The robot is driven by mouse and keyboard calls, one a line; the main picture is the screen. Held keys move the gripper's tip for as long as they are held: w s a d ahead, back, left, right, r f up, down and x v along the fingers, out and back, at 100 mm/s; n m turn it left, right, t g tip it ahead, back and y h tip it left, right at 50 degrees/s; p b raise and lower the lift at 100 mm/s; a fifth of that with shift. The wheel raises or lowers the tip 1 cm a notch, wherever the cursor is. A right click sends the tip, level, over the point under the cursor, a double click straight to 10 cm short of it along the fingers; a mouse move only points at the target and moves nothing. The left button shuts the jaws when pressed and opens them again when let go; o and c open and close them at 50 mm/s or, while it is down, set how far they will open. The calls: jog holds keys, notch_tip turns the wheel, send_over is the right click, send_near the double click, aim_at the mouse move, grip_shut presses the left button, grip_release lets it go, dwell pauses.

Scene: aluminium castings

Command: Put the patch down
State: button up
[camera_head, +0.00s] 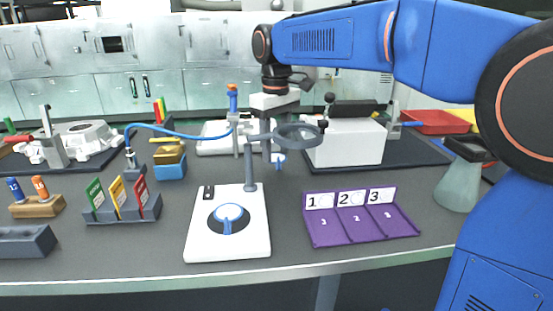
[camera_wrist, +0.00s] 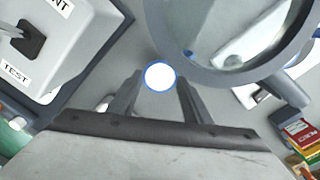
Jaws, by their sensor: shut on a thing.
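My gripper (camera_head: 277,147) is in the middle of the scene, pointing down behind the magnifier ring (camera_head: 299,135) and above the bench. In the wrist view its two fingers (camera_wrist: 159,85) are shut on a small round white piece with a blue rim, which I take to be the patch (camera_wrist: 160,75). The patch also shows in the head view (camera_head: 278,158) as a small white and blue shape below the jaws, clear of the bench. The magnifier stand has a white base (camera_head: 201,244) with a round blue and white piece (camera_head: 228,213) on it.
A purple tray (camera_head: 362,232) with slots numbered 1, 2 and 3 lies front right. A white box (camera_head: 345,143) stands on a dark mat behind. A card rack (camera_head: 122,211) is on the left and a flask (camera_head: 459,185) on the right. The magnifier ring is close beside my gripper.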

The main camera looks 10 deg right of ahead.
jog(key=shift+d+f, duration=0.1)
jog(key=shift+f, duration=1.65)
jog(key=shift+f, duration=0.15)
jog(key=o, duration=1.1)
